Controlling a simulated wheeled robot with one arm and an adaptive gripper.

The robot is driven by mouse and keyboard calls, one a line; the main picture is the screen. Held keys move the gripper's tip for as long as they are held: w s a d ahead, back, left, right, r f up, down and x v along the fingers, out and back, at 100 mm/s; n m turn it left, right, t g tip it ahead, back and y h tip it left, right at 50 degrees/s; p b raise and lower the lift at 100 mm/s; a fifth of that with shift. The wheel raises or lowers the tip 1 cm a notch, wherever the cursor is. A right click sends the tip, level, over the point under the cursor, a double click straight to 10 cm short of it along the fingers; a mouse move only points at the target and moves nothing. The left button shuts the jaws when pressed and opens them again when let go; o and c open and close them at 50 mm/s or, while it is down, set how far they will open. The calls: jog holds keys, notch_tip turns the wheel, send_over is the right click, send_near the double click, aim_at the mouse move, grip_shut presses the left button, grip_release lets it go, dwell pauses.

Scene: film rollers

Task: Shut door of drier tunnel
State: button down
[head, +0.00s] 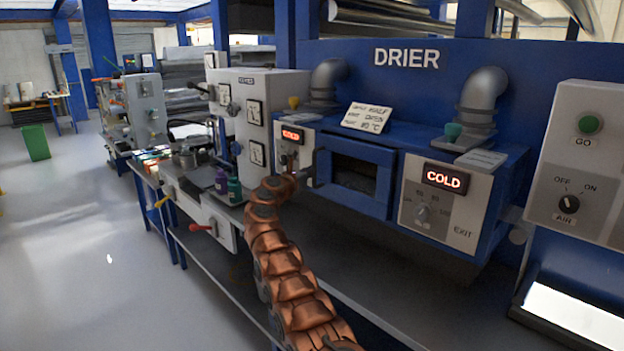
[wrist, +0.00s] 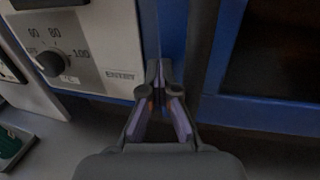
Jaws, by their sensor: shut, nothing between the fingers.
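The drier tunnel's door (head: 381,205) is a blue frame around a dark window, in the middle of the blue drier in the head view. It looks flush or nearly flush with the front; I cannot tell whether it is fully shut. In the wrist view the blue frame (wrist: 265,112) with its dark window fills the right side. My gripper (wrist: 163,92) is shut and empty, its fingertips close to the blue front between the entry panel and the door. A dark upright bar (wrist: 204,45) stands just right of the fingertips. My copper arm hides part of this area in the head view.
The entry panel (wrist: 85,45) with its dial lies left of my fingertips. The exit panel (head: 445,203), reading COLD, is right of the door. Bottles (head: 228,185) stand on the bench at left. A green bin (head: 35,142) stands on the open floor.

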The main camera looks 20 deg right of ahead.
jog(key=s+a+b, duration=0.4)
jog(key=a+b, duration=0.3)
jog(key=a, duration=0.5)
jog(key=shift+a, duration=0.15)
